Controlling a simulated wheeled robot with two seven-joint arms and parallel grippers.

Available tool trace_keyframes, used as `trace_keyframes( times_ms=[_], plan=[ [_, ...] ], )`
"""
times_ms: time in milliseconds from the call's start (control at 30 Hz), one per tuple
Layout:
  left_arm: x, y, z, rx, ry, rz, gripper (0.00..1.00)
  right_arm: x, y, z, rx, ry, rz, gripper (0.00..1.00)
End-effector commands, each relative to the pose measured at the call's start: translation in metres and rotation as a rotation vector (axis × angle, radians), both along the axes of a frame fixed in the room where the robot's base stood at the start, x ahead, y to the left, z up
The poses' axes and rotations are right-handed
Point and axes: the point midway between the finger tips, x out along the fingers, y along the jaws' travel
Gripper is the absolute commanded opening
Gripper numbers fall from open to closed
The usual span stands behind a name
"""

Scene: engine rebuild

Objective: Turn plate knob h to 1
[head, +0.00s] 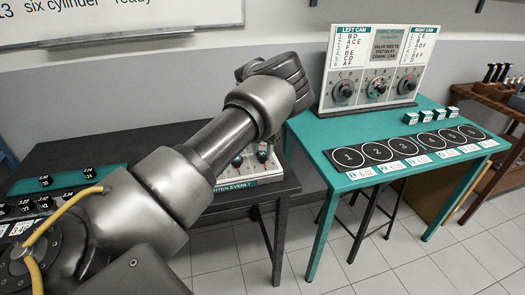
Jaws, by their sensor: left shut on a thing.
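The plate (250,182) with its knobs stands on the dark table, its front edge lettered "...TEN EVENLY". Two of its knobs show, one at the left (237,161) and one at the right (262,156); my arm covers the rest. Letters on the knobs and their settings are too small to read. My left arm reaches in from the left and bends down over the plate. My left gripper (272,138) is mostly hidden behind the arm, low at the plate's back. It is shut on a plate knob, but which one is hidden. My right gripper is not in view.
A teal table (330,170) at the right holds a board (370,65) with three dials, small boxes (425,115) and a mat of numbered circles (405,149). Small labelled parts (45,180) lie on the dark table's left. A gap separates the two tables.

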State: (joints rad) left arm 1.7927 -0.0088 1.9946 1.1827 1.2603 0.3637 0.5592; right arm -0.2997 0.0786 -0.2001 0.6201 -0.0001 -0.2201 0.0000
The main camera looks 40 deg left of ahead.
Motion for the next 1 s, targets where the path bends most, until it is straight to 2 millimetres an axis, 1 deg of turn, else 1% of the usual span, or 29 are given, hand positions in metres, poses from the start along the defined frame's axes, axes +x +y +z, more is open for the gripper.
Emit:
trace_keyframes(
  times_ms=[200,400,933,967,1000],
  plan=[
    [0.0011,0.0004,0.0011,0.002,-0.003,-0.114,0.15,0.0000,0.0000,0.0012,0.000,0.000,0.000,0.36],
    [0.0012,0.0004,0.0012,0.002,-0.004,-0.170,0.15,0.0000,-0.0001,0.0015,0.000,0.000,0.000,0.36],
    [0.0016,0.0004,0.0013,0.003,-0.006,-0.191,0.15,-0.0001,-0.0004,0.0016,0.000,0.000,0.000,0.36],
    [0.0016,0.0004,0.0014,0.003,-0.006,-0.190,0.40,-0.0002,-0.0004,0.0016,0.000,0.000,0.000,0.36],
    [0.0015,0.0004,0.0014,0.002,-0.005,-0.190,0.45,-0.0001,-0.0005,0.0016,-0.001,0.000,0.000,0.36]
  ],
)
